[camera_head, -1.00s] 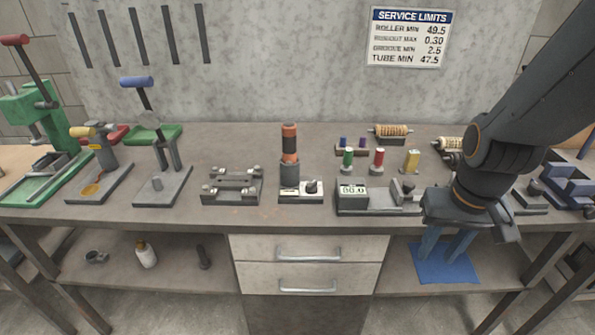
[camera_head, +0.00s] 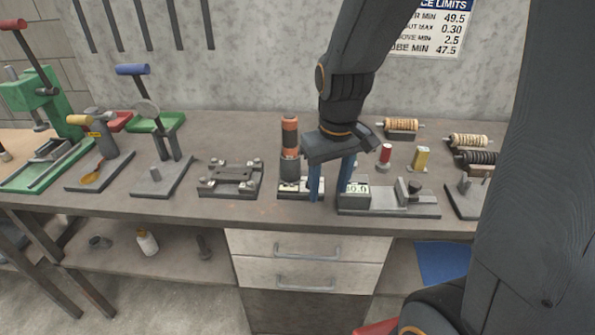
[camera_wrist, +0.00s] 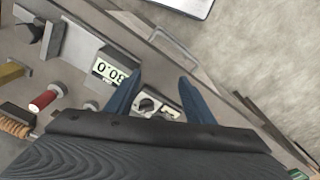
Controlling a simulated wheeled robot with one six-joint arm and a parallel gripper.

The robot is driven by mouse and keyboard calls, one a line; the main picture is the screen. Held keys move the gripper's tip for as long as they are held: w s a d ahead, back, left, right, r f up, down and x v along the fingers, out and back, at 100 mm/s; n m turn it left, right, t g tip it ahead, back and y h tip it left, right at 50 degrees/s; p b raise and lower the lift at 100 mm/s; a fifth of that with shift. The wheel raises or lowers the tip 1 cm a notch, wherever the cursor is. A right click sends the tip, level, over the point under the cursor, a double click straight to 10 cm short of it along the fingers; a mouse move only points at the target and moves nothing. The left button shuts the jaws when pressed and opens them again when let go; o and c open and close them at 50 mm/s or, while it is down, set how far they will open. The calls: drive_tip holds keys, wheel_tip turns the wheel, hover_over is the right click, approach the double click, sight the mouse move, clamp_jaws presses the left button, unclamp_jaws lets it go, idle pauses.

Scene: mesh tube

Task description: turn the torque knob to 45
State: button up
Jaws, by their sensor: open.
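The torque knob (camera_wrist: 147,105) is a small dark round knob on a light plate at the front of the torque device (camera_head: 288,188). That device carries an upright orange and black cylinder (camera_head: 290,137). In the head view the knob is hidden behind my gripper (camera_head: 332,182); in the wrist view it shows between the two blue fingers. My gripper is open and empty, with its fingers pointing down, apart on either side of the knob in the wrist view. I cannot tell how far above the plate the fingertips are. The knob's set value cannot be read.
A roller fixture (camera_head: 229,178) is to the left. A red spool (camera_head: 385,154) and a yellow block (camera_head: 420,158) stand behind. Drawers (camera_head: 306,259) lie below the bench edge.

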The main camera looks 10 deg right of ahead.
drive_tip(key=w+n, duration=0.1)
drive_tip(key=w, duration=0.3)
drive_tip(key=w+r+n, duration=0.1)
drive_tip(key=w+n, duration=0.1)
drive_tip(key=w, duration=0.2)
drive_tip(key=w+n+g, duration=0.1)
drive_tip(key=w, duration=0.2)
drive_tip(key=shift+w+r+n, duration=0.4)
drive_tip(key=shift+f+p, duration=1.05)
drive_tip(key=shift+f, duration=2.8)
drive_tip(key=c, duration=1)
drive_tip(key=shift+w+r+m+p, duration=0.1)
drive_tip(key=shift+m+p, duration=0.25)
drive_tip(key=shift+m, duration=1.95)
drive_tip(key=shift+c, duration=0.2)
drive_tip(key=o, duration=1)
drive_tip(key=shift+o, duration=0.2)
